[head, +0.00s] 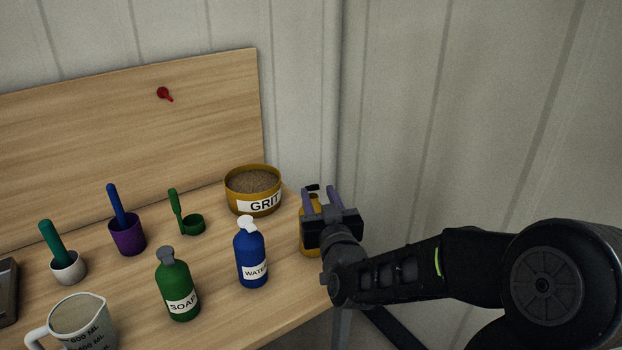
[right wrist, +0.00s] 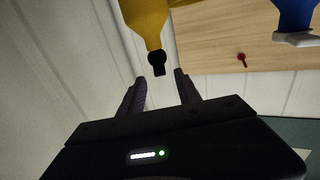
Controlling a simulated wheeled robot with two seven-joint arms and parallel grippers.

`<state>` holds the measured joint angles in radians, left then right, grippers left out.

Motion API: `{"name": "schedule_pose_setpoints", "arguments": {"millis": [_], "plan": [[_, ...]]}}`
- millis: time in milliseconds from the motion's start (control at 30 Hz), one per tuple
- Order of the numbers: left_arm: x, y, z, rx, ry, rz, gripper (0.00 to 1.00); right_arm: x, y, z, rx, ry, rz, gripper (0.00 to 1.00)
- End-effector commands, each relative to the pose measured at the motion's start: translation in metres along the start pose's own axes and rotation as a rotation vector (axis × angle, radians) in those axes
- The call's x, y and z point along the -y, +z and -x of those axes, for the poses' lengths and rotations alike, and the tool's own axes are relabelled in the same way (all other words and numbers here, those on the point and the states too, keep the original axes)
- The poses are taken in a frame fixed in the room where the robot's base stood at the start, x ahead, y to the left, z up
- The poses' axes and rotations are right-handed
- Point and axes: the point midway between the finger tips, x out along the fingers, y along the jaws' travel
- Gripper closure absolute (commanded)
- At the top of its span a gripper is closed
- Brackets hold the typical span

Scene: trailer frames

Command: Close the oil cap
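The oil bottle looks to be the yellow bottle (head: 309,238) at the right end of the wooden table, largely hidden behind my right gripper (head: 319,193). Its black cap (head: 313,187) shows between the purple fingers. In the right wrist view the yellow bottle (right wrist: 146,20) comes in from the top, with the black cap (right wrist: 157,63) just beyond the gap between the fingertips. My right gripper (right wrist: 160,77) is open, with a finger on each side of the cap line and visible gaps. I cannot tell whether the cap is open or closed. My left gripper is not in view.
A blue water bottle (head: 251,258) and a grit bowl (head: 262,208) stand left of the yellow bottle. A green soap bottle (head: 176,290), a measuring jug (head: 84,328) and several small cups stand further left. A wall (head: 440,130) rises close on the right.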

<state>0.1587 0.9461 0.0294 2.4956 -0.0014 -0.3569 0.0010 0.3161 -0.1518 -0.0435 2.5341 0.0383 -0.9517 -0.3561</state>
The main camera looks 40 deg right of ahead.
Motion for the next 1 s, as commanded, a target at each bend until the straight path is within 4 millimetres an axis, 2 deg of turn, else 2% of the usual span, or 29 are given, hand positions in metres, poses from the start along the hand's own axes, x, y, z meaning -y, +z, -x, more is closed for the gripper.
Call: {"name": "schedule_pose_setpoints", "arguments": {"millis": [167,433,600,900,1000], "plan": [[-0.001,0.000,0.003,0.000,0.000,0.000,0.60,0.000,-0.001,-0.015,0.002,0.000,0.000,0.60],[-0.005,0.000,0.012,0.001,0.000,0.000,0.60,0.000,-0.001,-0.056,0.002,0.000,0.000,0.60],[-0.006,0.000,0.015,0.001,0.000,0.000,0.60,0.000,0.000,-0.073,0.001,-0.001,0.000,0.60],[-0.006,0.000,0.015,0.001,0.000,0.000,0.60,0.000,0.001,-0.077,0.001,-0.001,0.000,0.60],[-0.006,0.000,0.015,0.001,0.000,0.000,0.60,0.000,0.001,-0.077,0.001,-0.001,0.000,0.67]]}}
